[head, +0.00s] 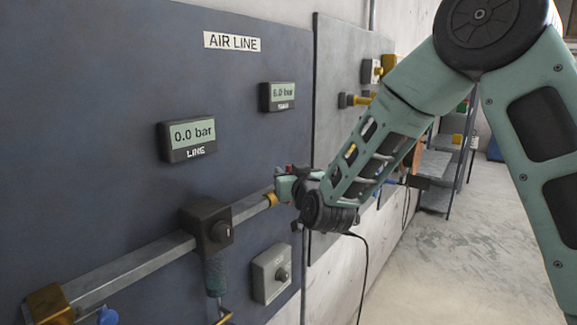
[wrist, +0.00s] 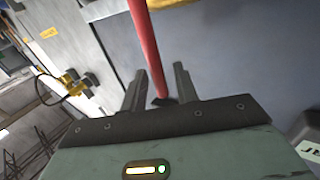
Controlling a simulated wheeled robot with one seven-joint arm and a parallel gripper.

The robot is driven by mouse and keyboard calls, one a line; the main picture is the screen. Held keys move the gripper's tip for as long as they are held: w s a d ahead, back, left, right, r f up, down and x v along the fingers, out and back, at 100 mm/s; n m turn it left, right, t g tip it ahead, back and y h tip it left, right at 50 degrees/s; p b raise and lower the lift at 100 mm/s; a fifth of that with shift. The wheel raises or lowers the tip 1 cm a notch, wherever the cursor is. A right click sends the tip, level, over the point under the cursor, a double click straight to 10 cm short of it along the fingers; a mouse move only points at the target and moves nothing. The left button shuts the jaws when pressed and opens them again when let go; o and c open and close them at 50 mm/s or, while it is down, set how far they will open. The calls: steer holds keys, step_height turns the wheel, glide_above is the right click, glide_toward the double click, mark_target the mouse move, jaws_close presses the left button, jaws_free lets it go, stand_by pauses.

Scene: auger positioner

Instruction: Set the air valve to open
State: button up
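A red bar (wrist: 143,45), which looks like the air valve's handle, runs from the top edge of the wrist view down between my gripper's fingers. My gripper (wrist: 158,82) is open, with a gap between each finger and the bar. I cannot tell how deep the bar lies between them. In the head view, my gripper (head: 284,187) is at the right end of the metal pipe (head: 135,267), and a small red part shows there. The valve body is mostly hidden by my gripper and arm. The LINE display (head: 187,138) reads 0.0 bar.
The blue-grey AIR LINE panel (head: 110,90) bears a second display (head: 278,97) that seems to read 6.0 bar. A black box (head: 206,228) sits on the pipe, and a grey knob box (head: 271,274) is below. The floor (head: 420,265) at right is clear.

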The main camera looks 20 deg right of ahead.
steer(key=shift+w, duration=0.15)
jaws_close()
steer(key=shift+f, duration=0.1)
